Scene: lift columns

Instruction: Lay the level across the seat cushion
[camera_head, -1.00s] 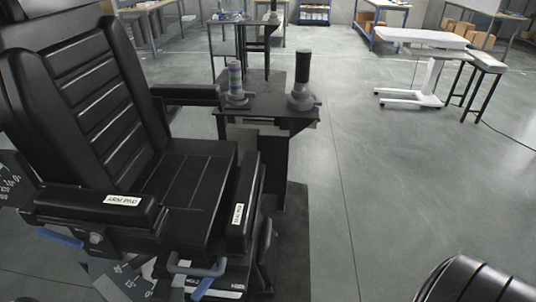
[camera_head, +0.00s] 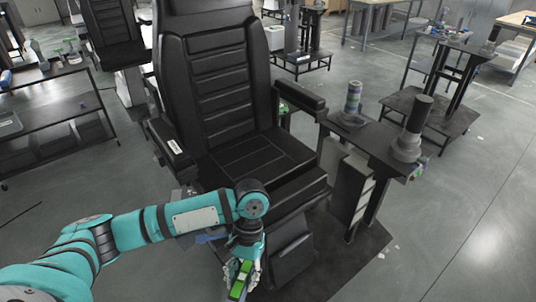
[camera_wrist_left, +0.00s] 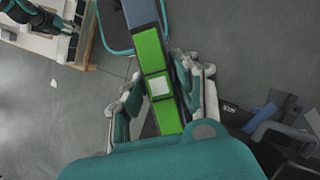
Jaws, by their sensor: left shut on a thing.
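A black padded chair stands in the middle of the head view, its flat seat cushion (camera_head: 255,160) bare on top. My left gripper (camera_head: 244,272) is in front of the chair, lower than the cushion and apart from it. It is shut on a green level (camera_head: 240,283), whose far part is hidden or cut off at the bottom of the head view. In the left wrist view the level (camera_wrist_left: 150,52) is a long green bar with a pale square window, between the gripper's fingers (camera_wrist_left: 160,88). My right gripper is not in view.
A black stand with two posts (camera_head: 352,105) is close to the chair's right side. Armrests (camera_head: 172,146) flank the cushion. A dark shelf cart (camera_head: 50,85) stands at the left. Grey floor (camera_head: 470,200) is clear at the right.

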